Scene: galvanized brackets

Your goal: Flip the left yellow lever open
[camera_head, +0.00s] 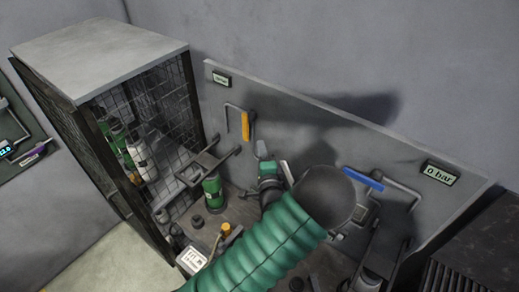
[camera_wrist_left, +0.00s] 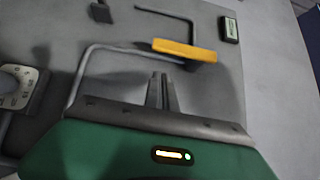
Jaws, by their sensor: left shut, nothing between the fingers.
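The yellow lever (camera_head: 245,125) is at the upper left of the grey wall panel, its grip hanging from a bent grey rod in the head view. In the left wrist view its yellow grip (camera_wrist_left: 185,50) lies just beyond the fingertips. My left gripper (camera_head: 261,149) is below the lever, with a small gap between them. In the left wrist view its two fingers (camera_wrist_left: 162,88) are together and empty. My green arm and its dark joint hide part of the panel and bench. I cannot make out my right gripper.
A blue lever (camera_head: 362,179) and a "0 bar" sign (camera_head: 440,173) are to the right on the panel. A mesh cage (camera_head: 100,48) stands at the left. A green canister (camera_head: 212,190) and small parts clutter the bench. The panel around the yellow lever is mostly bare.

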